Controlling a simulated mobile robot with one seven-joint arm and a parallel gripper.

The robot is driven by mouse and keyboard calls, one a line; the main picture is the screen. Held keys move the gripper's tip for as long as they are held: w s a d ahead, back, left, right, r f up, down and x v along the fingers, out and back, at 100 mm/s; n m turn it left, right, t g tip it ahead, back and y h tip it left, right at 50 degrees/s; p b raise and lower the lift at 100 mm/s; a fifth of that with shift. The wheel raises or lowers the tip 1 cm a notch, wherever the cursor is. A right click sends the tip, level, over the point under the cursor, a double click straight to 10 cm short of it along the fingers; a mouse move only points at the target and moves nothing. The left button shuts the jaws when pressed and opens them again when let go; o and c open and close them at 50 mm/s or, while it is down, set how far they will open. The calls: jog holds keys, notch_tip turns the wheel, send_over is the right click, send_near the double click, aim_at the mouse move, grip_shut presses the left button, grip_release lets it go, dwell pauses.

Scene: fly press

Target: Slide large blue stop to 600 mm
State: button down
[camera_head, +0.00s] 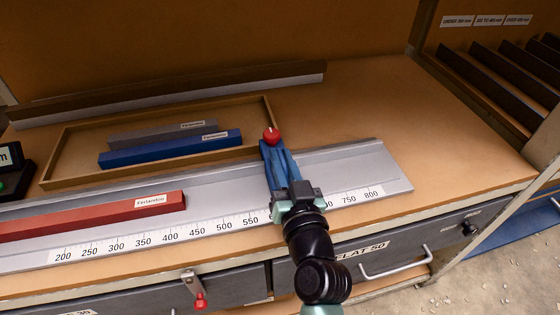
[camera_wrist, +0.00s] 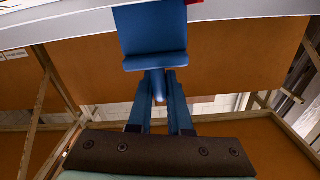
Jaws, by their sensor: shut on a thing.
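The large blue stop (camera_head: 272,160) sits across the grey rail with a red knob (camera_head: 271,136) on its far end. My gripper (camera_head: 293,192) is shut on the near part of the stop. In the wrist view the blue stop (camera_wrist: 152,32) is at the top, and my gripper's fingers (camera_wrist: 160,95) reach up to its lower part. The printed scale (camera_head: 200,232) runs along the rail's front, with 550 just left of the stop and 750 right of my gripper. My gripper hides the marks between, so the 600 mark cannot be read.
A red bar (camera_head: 95,217) lies on the rail left of the stop, apart from it. Behind the rail a wooden tray (camera_head: 66,150) holds a blue bar (camera_head: 170,149) and a grey bar (camera_head: 150,136). The rail right of the stop is clear. A drawer handle (camera_head: 396,262) sticks out below.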

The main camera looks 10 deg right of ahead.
jog(key=c, duration=0.9)
grip_release()
jog(key=shift+s+b, duration=1.1)
jog(key=shift+s, duration=5.4)
